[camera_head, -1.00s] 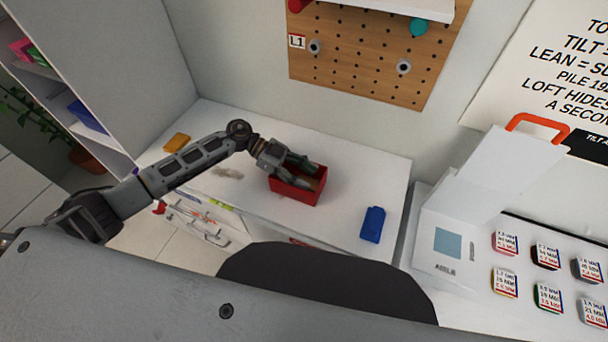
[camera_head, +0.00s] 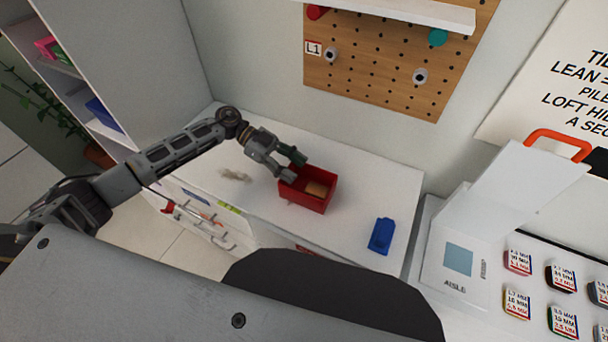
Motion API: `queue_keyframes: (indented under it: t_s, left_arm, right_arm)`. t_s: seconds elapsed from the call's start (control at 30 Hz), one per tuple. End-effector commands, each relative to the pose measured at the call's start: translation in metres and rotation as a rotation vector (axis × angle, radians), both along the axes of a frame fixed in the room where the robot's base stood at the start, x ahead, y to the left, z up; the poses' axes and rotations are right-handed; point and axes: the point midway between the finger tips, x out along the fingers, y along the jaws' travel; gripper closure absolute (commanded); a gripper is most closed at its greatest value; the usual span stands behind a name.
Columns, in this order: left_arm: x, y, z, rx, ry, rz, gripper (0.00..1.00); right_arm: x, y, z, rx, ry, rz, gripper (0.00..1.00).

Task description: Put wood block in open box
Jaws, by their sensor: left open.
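The wood block (camera_head: 317,188) is a small tan-orange piece lying inside the red open box (camera_head: 307,202), against the box floor. The box stands on the white cabinet top. My left gripper (camera_head: 294,168) is open and empty at the box's left side, its fingers at or just over the left rim and apart from the block. My right gripper is not in view.
A pegboard (camera_head: 390,65) is on the wall behind. The cabinet top between the box and blue bin is clear.

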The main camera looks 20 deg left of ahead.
Motion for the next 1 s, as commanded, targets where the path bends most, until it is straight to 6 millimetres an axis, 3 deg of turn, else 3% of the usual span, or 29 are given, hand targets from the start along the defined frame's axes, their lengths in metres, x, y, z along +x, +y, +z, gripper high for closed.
queue_keyframes:
  t_s: [0.2, 0.4, 1.0]
  left_arm:
    - [0.006, 0.027, 0.010, 0.001, -0.001, 0.001, 0.51]
    - [0.008, 0.040, 0.016, 0.000, -0.001, 0.000, 0.51]
    - [0.008, 0.042, 0.017, -0.001, -0.001, 0.000, 0.51]
  right_arm:
    - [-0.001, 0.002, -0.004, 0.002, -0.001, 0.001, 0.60]
    - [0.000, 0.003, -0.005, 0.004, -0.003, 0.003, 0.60]
    - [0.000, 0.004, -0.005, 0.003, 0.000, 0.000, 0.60]
